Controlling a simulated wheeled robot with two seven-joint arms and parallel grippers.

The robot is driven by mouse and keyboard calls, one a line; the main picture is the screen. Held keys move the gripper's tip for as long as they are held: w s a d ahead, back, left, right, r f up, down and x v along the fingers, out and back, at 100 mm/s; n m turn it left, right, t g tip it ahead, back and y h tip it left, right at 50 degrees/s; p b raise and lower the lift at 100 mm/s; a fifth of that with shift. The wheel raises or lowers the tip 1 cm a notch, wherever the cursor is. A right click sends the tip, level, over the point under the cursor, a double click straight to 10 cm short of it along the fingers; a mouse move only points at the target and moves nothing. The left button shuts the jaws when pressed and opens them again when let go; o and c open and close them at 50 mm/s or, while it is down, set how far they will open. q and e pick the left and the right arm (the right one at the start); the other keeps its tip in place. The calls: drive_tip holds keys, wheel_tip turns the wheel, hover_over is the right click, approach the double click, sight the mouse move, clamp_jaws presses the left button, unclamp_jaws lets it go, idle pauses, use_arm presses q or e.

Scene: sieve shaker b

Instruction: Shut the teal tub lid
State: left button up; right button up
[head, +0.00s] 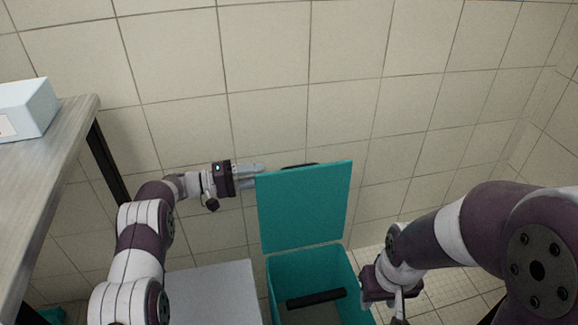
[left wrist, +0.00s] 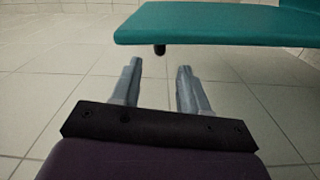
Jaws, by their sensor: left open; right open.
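The teal lid (head: 304,206) stands raised, close to upright, at the back of the teal tub (head: 312,270). The tub is open and a dark bar (head: 316,298) shows inside it. My left gripper (head: 262,174) is at the lid's upper left edge, fingers pointing right; contact cannot be told. In the left wrist view, the teal lid (left wrist: 215,25) lies beyond the open, empty fingers (left wrist: 157,75), with a small dark piece under its edge. My right gripper (head: 398,310) is at the tub's right side, partly cut off by the frame's bottom edge.
A grey-topped table (head: 50,165) with a pale box (head: 27,108) stands at the left. A light grey surface (head: 212,290) lies left of the tub. A tiled wall (head: 400,60) rises behind the lid. Tiled floor shows at the right.

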sight(289, 170)
use_arm(q)
drive_tip(key=d, duration=0.3)
drive_tip(key=w+d+b, duration=0.1)
drive_tip(key=d, duration=0.2)
drive_tip(key=d+b, duration=0.1)
drive_tip(key=d, duration=0.1)
drive_tip(key=shift+w+d+f, duration=0.1)
drive_tip(key=shift+w+d, duration=0.3)
drive_tip(key=shift+d, duration=0.25)
drive_tip(key=shift+c, duration=0.2)
clamp_jaws()
